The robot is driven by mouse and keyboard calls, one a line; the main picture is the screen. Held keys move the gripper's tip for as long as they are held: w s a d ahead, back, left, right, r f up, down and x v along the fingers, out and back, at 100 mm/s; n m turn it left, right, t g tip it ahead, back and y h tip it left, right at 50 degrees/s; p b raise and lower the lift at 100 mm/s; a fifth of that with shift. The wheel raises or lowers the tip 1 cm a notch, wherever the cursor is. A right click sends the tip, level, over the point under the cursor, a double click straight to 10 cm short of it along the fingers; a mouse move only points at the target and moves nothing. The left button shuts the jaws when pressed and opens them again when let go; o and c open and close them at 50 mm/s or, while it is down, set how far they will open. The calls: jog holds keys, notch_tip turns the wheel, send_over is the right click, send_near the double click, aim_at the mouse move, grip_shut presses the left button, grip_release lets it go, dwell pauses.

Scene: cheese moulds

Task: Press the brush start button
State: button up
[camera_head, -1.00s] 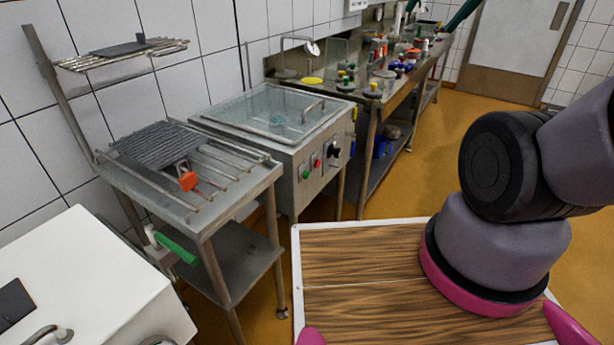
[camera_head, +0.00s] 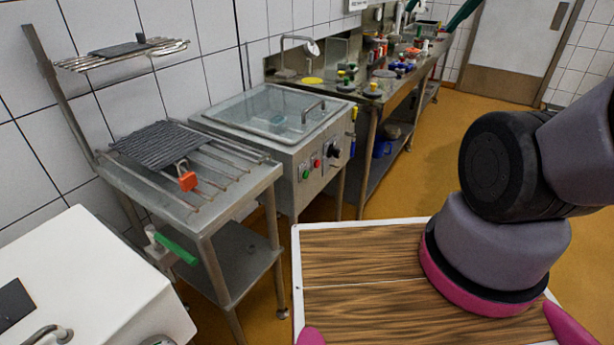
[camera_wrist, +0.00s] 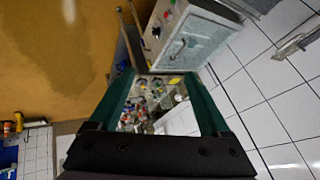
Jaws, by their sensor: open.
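The steel washing machine (camera_head: 288,142) stands against the tiled wall, with a clear lid over its basin. Its front panel has a green button (camera_head: 306,174), a red button (camera_head: 317,163) to its right and a black knob (camera_head: 333,150). The brush under the lid is not clear to see. My gripper (camera_wrist: 157,78) has two green fingers spread apart with nothing between them. The fingertips also show at the top edge of the head view (camera_head: 425,20), away from the panel. The machine (camera_wrist: 195,38) shows beyond them in the wrist view.
A steel rack (camera_head: 225,205) with a dark mat (camera_head: 155,146) stands left of the machine. A long steel table (camera_head: 400,85) with several small items lies beyond it. A white unit (camera_head: 90,270) is at the lower left. Orange floor (camera_head: 430,170) is clear right of the machine.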

grip_shut()
dwell(1.7)
